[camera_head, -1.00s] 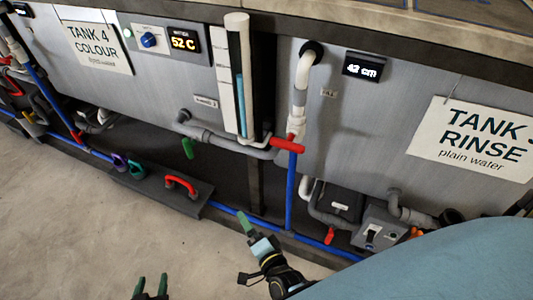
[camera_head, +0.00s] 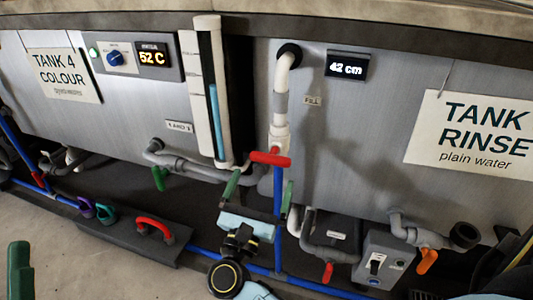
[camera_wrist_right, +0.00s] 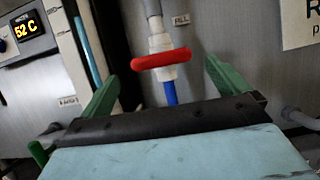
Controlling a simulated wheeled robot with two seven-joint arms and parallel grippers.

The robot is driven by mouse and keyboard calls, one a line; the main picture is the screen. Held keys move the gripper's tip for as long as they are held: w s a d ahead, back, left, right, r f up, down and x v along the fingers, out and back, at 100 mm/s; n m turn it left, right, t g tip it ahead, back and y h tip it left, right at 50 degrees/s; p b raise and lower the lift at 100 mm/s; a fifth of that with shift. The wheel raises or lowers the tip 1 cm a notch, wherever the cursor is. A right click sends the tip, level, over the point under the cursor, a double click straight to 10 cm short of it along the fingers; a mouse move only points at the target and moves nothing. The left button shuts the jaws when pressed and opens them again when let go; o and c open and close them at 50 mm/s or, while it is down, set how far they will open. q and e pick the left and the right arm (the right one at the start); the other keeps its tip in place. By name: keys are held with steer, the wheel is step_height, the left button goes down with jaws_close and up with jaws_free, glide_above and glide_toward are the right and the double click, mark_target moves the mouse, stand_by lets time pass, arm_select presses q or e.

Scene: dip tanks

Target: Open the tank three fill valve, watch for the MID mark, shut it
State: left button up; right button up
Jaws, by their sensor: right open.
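The red T-shaped valve handle (camera_head: 270,158) sits crosswise under the white fill pipe (camera_head: 282,100), above a blue pipe, near a FILL label (camera_head: 312,100). My right gripper (camera_head: 259,191) is open, its green fingers pointing up just below the handle. In the right wrist view the handle (camera_wrist_right: 161,60) appears between and beyond the open fingers, with nothing held. A tall sight gauge (camera_head: 216,120) to the left shows a blue column to about mid height; its marks are unreadable. The display (camera_head: 346,65) reads 42 cm. One green finger of my left gripper (camera_head: 19,270) shows at the lower left.
The RINSE tank sign (camera_head: 473,133) hangs at right, its number cut off. Tank 4 (camera_head: 64,75) with a 52 C display (camera_head: 152,58) is at left. Grey pipes, a red handle (camera_head: 153,226) and an orange valve handle (camera_head: 427,261) lie low along the front.

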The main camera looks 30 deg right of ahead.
mark_target(272, 152)
arm_select(q)
steer(key=shift+s+a+r+t+h+b, duration=0.15)
steer(key=shift+s+r+t+h+b, duration=0.15)
steer(key=shift+s+r+t+b, duration=0.4)
arm_select(e)
steer(key=x, duration=0.9)
steer(key=shift+w+d, duration=0.15)
steer(key=shift+w, duration=0.05)
arm_select(q)
steer(key=shift+w+f, duration=0.1)
steer(key=shift+f, duration=0.15)
arm_select(e)
steer(key=shift+c, duration=0.4)
